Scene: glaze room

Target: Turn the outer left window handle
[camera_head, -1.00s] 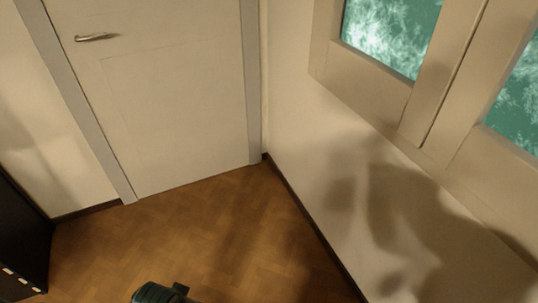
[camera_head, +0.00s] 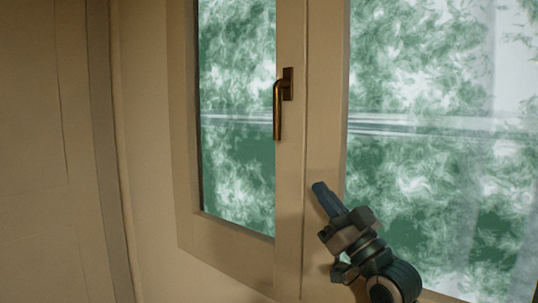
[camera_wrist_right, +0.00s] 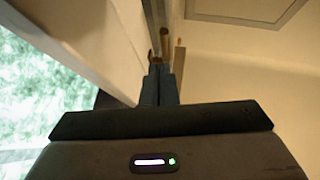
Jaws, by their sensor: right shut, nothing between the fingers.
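A brass-coloured window handle (camera_head: 278,108) is mounted on the middle frame post, beside the left pane, and its lever hangs straight down. My right gripper (camera_head: 319,188) is shut and empty, below and to the right of the handle and apart from it in the picture. In the right wrist view the shut blue fingers (camera_wrist_right: 159,84) point up along the window frame. A small brownish piece shows just beyond their tips, likely the handle (camera_wrist_right: 153,58), but whether they touch cannot be told. My left gripper is not in view.
The left window pane (camera_head: 237,150) and right window pane (camera_head: 440,130) flank the post (camera_head: 290,200). A beige wall (camera_head: 150,150) and a door (camera_head: 45,160) are at the left. The space before the left pane looks clear.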

